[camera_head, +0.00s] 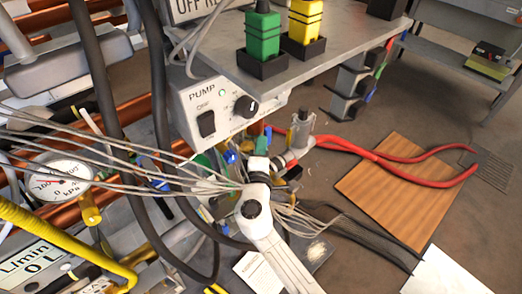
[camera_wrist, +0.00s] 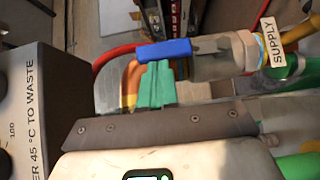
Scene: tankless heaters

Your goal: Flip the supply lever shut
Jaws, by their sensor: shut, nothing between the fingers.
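The blue supply lever (camera_wrist: 165,50) shows in the wrist view at upper middle, reaching left from a grey metal valve body (camera_wrist: 215,58). It looks roughly in line with that body. A SUPPLY tag (camera_wrist: 268,40) hangs at the valve's right end. My gripper (camera_wrist: 156,68) has its green fingers shut together with nothing between them. Their tips are right at the lever's lower edge in the picture; I cannot tell whether they touch. In the head view my white arm rises from the bottom middle, and cables and fittings make the lever hard to pick out.
A grey pump box (camera_head: 215,108) stands just left of and above my arm. A shelf edge with green (camera_head: 262,35) and yellow (camera_head: 304,22) plugs overhangs it. Thin cables and dark hoses crowd the left. Red-handled pliers (camera_head: 420,160) lie over a wooden board (camera_head: 385,205) at right.

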